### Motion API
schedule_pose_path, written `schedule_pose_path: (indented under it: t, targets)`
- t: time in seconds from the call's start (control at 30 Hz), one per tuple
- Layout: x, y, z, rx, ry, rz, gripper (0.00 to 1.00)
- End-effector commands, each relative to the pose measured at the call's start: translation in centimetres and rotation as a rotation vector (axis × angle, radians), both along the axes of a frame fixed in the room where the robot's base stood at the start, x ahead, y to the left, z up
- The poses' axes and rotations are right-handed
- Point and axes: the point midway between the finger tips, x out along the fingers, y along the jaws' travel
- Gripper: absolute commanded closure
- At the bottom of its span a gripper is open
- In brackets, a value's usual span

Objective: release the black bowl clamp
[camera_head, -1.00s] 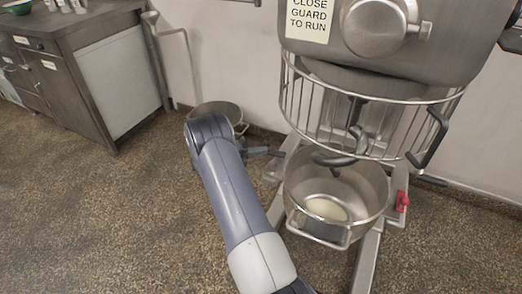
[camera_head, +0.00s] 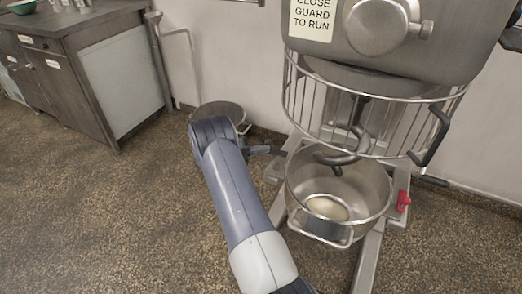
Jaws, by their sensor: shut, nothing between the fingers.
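My arm reaches forward from the bottom of the view. My gripper (camera_head: 268,150) is small and dark at its far end, pointing right toward the left side of the mixer's bowl cradle. It is shut and empty. The steel mixing bowl (camera_head: 372,212) sits upright in the cradle, with pale dough (camera_head: 326,207) at its bottom. I cannot make out the black bowl clamp clearly; dark parts at the cradle's left side blend with my gripper. I cannot tell whether they touch. A red clamp (camera_head: 403,200) is on the cradle's right side.
The mixer's wire guard (camera_head: 300,100) hangs above the bowl, with a black handle (camera_head: 440,130) at its right. A metal bin (camera_head: 222,112) stands behind my arm. A cabinet (camera_head: 75,85) is at the back left. The floor at left is clear.

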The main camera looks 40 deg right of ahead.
Motion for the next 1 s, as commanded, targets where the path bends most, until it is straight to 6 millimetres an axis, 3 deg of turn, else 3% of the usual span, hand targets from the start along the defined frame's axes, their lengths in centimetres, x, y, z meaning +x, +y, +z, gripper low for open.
schedule_pose_path:
  t: [0.03,0.17,0.63,0.8,1.0]
  targets:
    - [1.2,-0.8,0.8,-0.01,-0.028,0.038,1.0]
    - [1.4,-0.3,0.9,-0.011,-0.028,0.037,1.0]
    - [3.8,8.4,1.1,-0.006,-0.011,0.013,1.0]
    - [4.1,10.0,1.0,-0.006,-0.006,0.005,1.0]
    - [4.1,10.3,1.0,-0.005,-0.006,0.002,1.0]
